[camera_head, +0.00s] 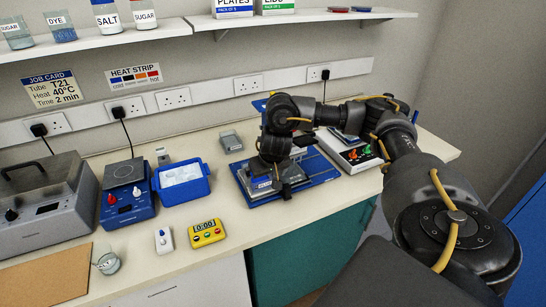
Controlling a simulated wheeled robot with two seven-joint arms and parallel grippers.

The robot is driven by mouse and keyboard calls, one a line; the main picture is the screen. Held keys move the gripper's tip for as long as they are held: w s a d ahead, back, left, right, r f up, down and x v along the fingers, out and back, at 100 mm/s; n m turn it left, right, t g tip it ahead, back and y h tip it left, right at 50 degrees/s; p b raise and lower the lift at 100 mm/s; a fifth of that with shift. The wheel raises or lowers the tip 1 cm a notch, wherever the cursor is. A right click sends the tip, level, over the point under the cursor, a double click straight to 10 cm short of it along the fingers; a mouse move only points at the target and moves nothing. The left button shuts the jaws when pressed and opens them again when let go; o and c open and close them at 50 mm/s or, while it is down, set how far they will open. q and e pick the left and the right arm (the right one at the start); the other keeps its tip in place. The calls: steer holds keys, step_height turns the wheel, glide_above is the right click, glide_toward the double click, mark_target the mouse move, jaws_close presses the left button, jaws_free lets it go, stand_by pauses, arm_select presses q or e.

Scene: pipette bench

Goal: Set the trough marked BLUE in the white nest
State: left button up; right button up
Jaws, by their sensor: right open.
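My right arm reaches in from the right. Its gripper (286,184) points down, open, over a blue-based bench unit (318,181) with a grey part (262,187) on it. The gripper and wrist hide much of this unit. I cannot tell whether the fingers touch anything. I cannot make out a trough marked BLUE or a white nest; either may be behind my arm or too small to read. My left gripper is not in view.
Left of the unit are a blue tub (183,196) with white contents, a blue hot plate (127,213), a yellow timer (206,233) and a grey metal box (42,230). A white-edged tray (352,164) with coloured items stands right.

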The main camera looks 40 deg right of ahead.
steer(key=s+a, duration=0.2)
steer(key=s, duration=0.3)
steer(key=shift+s+p, duration=0.35)
steer(key=shift+p, duration=0.1)
